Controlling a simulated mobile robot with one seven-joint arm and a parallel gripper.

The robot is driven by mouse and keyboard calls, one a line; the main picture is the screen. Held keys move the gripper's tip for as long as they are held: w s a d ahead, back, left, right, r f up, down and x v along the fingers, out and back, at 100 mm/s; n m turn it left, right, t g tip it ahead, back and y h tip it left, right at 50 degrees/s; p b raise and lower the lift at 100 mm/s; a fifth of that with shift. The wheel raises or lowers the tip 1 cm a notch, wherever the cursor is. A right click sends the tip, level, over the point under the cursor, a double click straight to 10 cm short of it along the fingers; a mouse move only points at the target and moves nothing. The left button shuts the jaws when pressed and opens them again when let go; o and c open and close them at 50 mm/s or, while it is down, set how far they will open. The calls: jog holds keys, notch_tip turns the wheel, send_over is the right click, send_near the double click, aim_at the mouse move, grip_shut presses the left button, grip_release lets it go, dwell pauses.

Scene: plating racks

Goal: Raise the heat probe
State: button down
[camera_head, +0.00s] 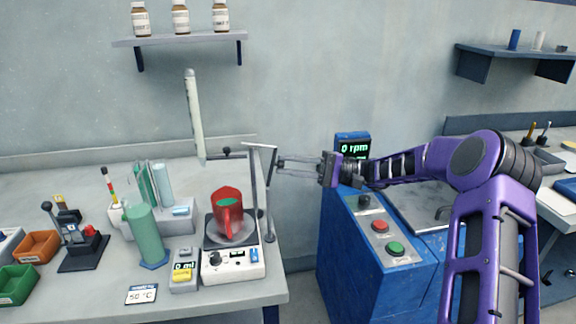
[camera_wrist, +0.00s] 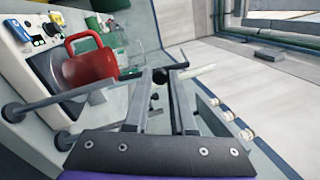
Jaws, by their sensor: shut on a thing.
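A green cylinder (camera_head: 145,235) and a small display unit (camera_head: 184,275) stand left of the hotplate. A blue machine (camera_head: 349,255) is to the right. A shelf (camera_head: 181,39) holds bottles above.

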dwell(0.3)
jog(key=c, duration=0.7)
grip_release()
jog(key=shift+c, duration=0.2)
jog(key=shift+d, duration=0.1)
jog(key=v, duration=1.7)
jog(key=shift+b, duration=0.3)
jog(key=shift+w, duration=0.1)
